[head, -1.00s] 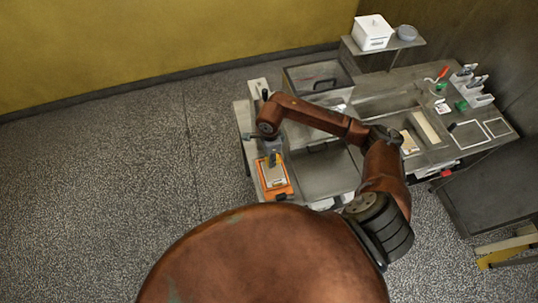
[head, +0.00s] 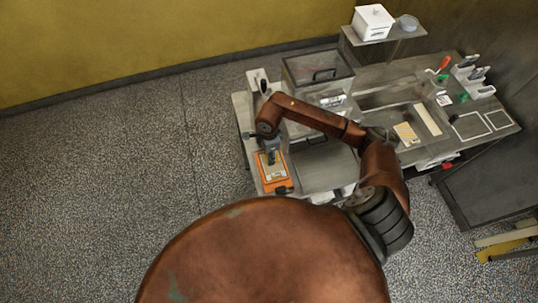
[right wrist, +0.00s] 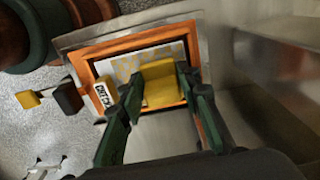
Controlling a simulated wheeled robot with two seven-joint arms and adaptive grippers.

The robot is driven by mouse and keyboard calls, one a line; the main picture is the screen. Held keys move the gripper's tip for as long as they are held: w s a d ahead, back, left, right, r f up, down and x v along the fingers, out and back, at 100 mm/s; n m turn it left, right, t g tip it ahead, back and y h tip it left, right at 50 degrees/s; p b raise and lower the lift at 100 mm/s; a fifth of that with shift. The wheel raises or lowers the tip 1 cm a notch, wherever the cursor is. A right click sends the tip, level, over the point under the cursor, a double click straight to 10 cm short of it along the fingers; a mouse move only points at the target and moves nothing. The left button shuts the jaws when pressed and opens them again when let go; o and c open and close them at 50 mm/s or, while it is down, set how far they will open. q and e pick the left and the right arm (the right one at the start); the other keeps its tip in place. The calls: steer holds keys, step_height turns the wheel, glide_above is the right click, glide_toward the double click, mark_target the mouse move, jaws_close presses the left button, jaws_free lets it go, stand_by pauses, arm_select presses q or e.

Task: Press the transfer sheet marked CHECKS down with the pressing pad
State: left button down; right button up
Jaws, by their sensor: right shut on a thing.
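My right gripper (right wrist: 160,102) is shut on the pressing pad, a yellow block (right wrist: 160,80), in the right wrist view. The pad is over the pale sheet with yellow checks (right wrist: 124,66), inside an orange frame (right wrist: 92,68). A white label reading "CHECK", its end hard to read, lies at the sheet's left side. Whether the pad touches the sheet I cannot tell. In the head view my right gripper (head: 271,153) is over the orange frame (head: 284,186) at the bench's near left corner; the pad is mostly hidden there. My left gripper is not in view.
Right of the frame is a grey bench surface (head: 325,168). Behind are a clear-sided bin (head: 318,68) and a shelf with a white box (head: 373,22). Another patterned sheet (head: 405,133) lies on the bench to the right, near white-outlined squares (head: 468,130).

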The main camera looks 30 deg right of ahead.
steer(key=shift+f+b, duration=0.5)
steer(key=shift+b, duration=0.05)
stand_by(0.6)
steer(key=shift+s+f+b, duration=0.15)
steer(key=shift+f+b, duration=0.05)
steer(key=shift+b, duration=0.1)
stand_by(1.6)
steer(key=shift+r+p, duration=0.5)
steer(key=shift+r, duration=0.6)
steer(key=shift+r+p, duration=1)
steer(key=shift+r, duration=1.55)
steer(key=shift+f, duration=0.1)
steer(key=f+b, duration=0.1)
steer(key=s+f+b, duration=0.1)
steer(key=f+b, duration=0.2)
steer(key=shift+s+a+f, duration=0.15)
steer(key=shift+a+f, duration=0.1)
steer(key=shift+f, duration=0.05)
steer(key=shift+s+a+f+b, duration=0.1)
steer(key=shift+s+f+b, duration=0.2)
steer(key=shift+f+b, duration=0.3)
